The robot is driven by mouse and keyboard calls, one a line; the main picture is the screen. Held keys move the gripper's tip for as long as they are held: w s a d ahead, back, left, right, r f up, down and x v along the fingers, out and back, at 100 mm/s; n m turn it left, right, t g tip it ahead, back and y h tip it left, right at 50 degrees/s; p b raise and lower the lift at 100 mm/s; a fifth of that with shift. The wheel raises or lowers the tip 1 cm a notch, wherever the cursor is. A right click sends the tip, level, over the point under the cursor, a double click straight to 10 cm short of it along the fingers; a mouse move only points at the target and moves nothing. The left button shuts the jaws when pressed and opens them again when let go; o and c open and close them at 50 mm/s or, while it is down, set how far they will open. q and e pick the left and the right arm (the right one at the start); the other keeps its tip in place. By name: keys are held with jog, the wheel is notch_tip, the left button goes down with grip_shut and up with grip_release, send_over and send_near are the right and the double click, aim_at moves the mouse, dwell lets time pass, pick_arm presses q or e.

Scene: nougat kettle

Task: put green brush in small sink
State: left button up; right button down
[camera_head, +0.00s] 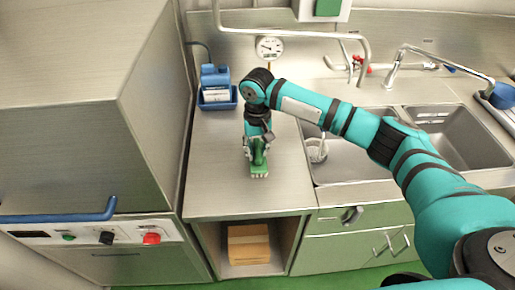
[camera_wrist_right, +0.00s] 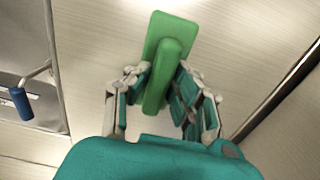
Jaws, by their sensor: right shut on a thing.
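The green brush (camera_head: 259,169) is at the front middle of the steel counter in the head view, bristles facing down. My right gripper (camera_head: 257,150) is over it, pointing down, shut on its handle. In the right wrist view the green brush (camera_wrist_right: 168,50) lies between the fingers of the right gripper (camera_wrist_right: 162,85). I cannot tell whether the bristles touch the counter. The double sink is to the right; its right basin (camera_head: 462,137) is partly seen, and my right arm covers part of the left basin (camera_head: 338,166). My left gripper is not in view.
A blue holder (camera_head: 217,92) stands at the counter's back left. A gauge (camera_head: 269,48) and taps (camera_head: 395,65) are along the back wall. A pale strainer-like item (camera_head: 317,150) is at the left basin's edge. A large steel machine (camera_head: 60,110) stands left. The bare counter (camera_head: 215,160) has free room.

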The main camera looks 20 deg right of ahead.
jog(key=shift+f, duration=0.5)
jog(key=c, duration=1.1)
grip_release()
jog(key=shift+f, duration=0.1)
jog(key=shift+c, duration=0.2)
